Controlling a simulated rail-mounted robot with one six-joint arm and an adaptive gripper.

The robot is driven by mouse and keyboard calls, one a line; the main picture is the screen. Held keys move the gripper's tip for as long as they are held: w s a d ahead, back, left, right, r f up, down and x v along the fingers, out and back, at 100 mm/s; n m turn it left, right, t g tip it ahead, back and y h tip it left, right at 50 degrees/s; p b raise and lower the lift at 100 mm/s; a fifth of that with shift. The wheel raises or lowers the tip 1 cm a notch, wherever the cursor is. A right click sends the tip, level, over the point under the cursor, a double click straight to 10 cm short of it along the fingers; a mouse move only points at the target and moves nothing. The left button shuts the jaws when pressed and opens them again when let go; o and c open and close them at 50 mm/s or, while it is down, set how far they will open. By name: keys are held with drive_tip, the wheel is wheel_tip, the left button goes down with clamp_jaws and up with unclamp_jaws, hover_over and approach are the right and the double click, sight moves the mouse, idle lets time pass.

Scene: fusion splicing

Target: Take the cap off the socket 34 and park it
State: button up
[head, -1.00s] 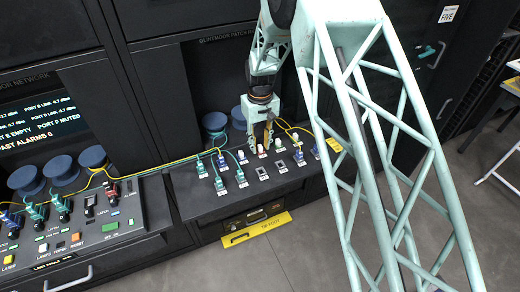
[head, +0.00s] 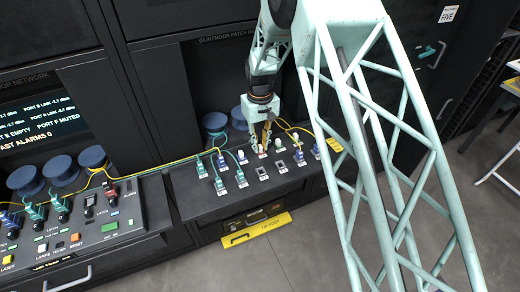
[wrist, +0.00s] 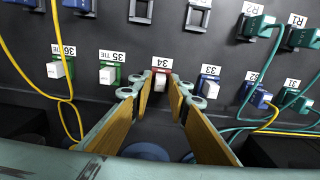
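Socket 34 shows in the wrist view with a red body and a white cap (wrist: 160,84) on it, below its upside-down label "34" (wrist: 162,62). My gripper (wrist: 158,87) is open, with one finger on each side of the cap. Gaps show between the fingertips and the cap, and nothing is held. In the head view my gripper (head: 266,143) points down at the back row of the sloped socket panel (head: 215,207). The fingers partly hide the sockets there.
White-capped sockets 35 (wrist: 107,75) and 33 (wrist: 209,86) flank socket 34. Sockets 32 and 31 hold plugs with teal and yellow cables (wrist: 265,120). Two empty square openings (wrist: 141,10) (wrist: 197,14) sit in the other row. A yellow cable (wrist: 30,80) loops at left.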

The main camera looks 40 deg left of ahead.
sight(260, 146)
clamp_jaws()
drive_tip(key=shift+r+p, duration=0.7)
drive_tip(key=shift+r, duration=2.3)
